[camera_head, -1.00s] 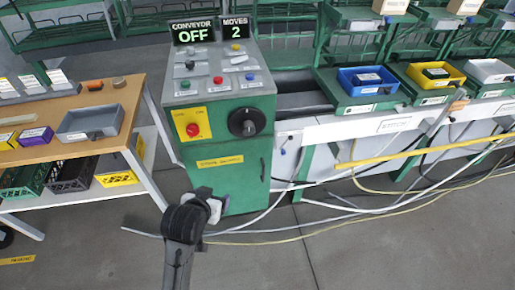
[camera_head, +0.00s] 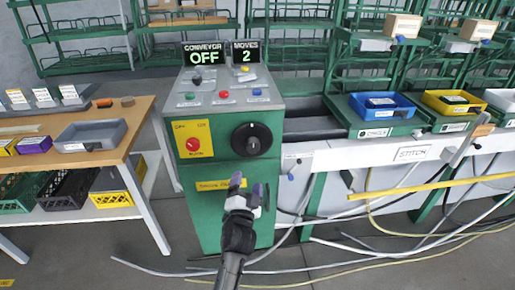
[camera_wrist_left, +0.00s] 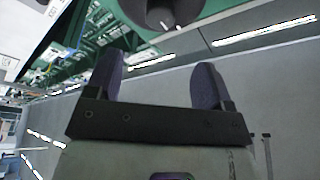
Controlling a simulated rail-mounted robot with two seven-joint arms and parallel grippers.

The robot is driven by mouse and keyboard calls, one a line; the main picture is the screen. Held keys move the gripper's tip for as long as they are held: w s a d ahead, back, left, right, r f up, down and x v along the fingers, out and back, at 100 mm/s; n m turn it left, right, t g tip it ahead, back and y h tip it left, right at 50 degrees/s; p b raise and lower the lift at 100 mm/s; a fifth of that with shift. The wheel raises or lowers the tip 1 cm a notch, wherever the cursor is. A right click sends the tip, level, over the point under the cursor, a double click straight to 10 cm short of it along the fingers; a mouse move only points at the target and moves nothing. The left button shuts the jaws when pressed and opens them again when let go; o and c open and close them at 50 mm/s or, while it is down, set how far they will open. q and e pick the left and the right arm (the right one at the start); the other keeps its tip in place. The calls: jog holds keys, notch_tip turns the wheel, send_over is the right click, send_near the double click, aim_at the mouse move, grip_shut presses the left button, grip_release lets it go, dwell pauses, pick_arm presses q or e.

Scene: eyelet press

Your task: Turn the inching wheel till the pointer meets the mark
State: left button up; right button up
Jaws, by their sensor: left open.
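The inching wheel (camera_head: 252,140) is a round black knob on the front of the green cabinet (camera_head: 207,215), right of a yellow panel. A small pale mark shows on it, but the pointer and its mark are too small to tell apart. My left gripper (camera_head: 247,187) is open and empty below the wheel, apart from it. In the left wrist view the two dark fingers of my left gripper (camera_wrist_left: 156,75) stand wide apart, and the wheel (camera_wrist_left: 160,12), cut off by the top edge, lies beyond them with white ticks near its rim. My right gripper is out of view.
The yellow panel (camera_head: 193,139) carries a red knob beside the wheel. Signs on top read CONVEYOR OFF and MOVES 2. A wooden table (camera_head: 110,158) stands left. A conveyor with a blue bin (camera_head: 382,104) runs right. Loose cables (camera_head: 330,240) cross the floor.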

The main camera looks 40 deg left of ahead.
aim_at(253, 148)
pick_arm(q)
jog(key=b+x, duration=0.2)
jog(key=x, duration=1)
jog(key=shift+w+d+r, duration=0.1)
jog(key=shift+d+r, duration=0.1)
jog(key=shift+x, duration=0.85)
jog(key=shift+r, duration=0.1)
jog(key=c, duration=1)
jog(key=shift+c, duration=1.2)
